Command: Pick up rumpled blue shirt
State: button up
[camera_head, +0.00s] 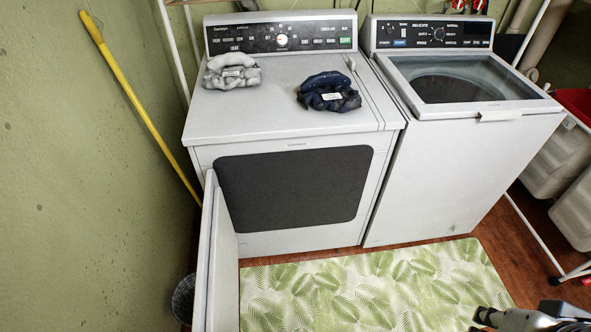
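A rumpled dark blue shirt (328,92) with a small white tag lies on the top of the left white machine (270,115), right of its middle. A rumpled light grey garment (231,72) with a tag lies on the same top, further left and a little farther back. My gripper (482,318) shows only in part at the bottom right edge, low over the floor and well away from the shirt. Nothing is seen held in it. Its fingers are too cut off to tell open from shut.
A white washer (470,140) with a glass lid stands close on the right. A white door panel (217,262) sticks out from the left machine's front. A leaf-patterned mat (370,290) covers the floor. A yellow pole (140,105) leans on the left wall; a rack (535,240) stands right.

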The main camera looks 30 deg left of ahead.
aim_at(331, 90)
jog(key=i+j+u, duration=0.2)
jog(key=i+j, duration=0.15)
jog(key=i, duration=0.15)
jog(key=i+j+u, duration=0.2)
jog(key=i, duration=0.3)
jog(key=i+j+u, duration=0.2)
jog(key=i, duration=0.3)
jog(key=i+j+u, duration=0.15)
jog(key=i, duration=0.4)
